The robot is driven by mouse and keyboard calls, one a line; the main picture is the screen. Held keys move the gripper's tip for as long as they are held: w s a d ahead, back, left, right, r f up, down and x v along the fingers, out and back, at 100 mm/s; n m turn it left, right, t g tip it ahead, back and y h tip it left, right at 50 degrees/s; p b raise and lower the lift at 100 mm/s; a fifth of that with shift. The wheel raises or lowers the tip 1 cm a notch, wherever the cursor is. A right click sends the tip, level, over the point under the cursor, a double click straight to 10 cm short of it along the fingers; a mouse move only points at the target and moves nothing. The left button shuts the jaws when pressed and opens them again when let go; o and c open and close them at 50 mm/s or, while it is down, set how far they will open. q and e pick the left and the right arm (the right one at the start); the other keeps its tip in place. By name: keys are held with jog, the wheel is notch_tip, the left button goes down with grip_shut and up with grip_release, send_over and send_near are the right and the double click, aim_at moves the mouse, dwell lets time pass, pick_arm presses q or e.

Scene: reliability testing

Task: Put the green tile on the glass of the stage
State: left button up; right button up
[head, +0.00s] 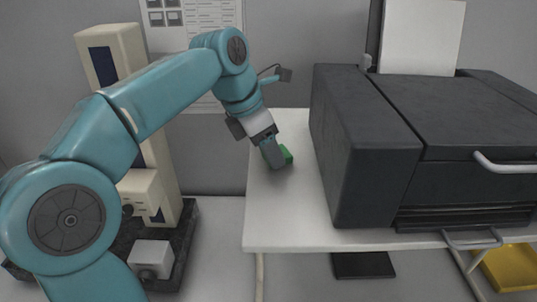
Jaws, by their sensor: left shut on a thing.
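A small green tile (286,153) is at the fingers of my left gripper (273,158), over the left part of the white table. My left gripper is shut on the tile and hides part of it. I cannot tell whether the tile touches the table top. The stage belongs to what looks like a tall cream instrument (112,45) on a dark base at the left, largely behind my left arm. Its glass cannot be made out. My right gripper is not in view.
A large black printer (365,150) with paper in its back fills the right of the white table (290,236). Its side stands close to the right of my left gripper. A yellow tray (512,268) sits low at the right. The table's front left is clear.

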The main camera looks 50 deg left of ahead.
pick_arm(q)
jog(key=shift+f, duration=0.4)
jog(key=shift+w+d, duration=0.15)
jog(key=shift+d, duration=0.05)
jog(key=shift+a+f, duration=0.15)
jog(key=o, duration=0.9)
jog(key=shift+c, duration=0.2)
jog(key=shift+o, duration=0.9)
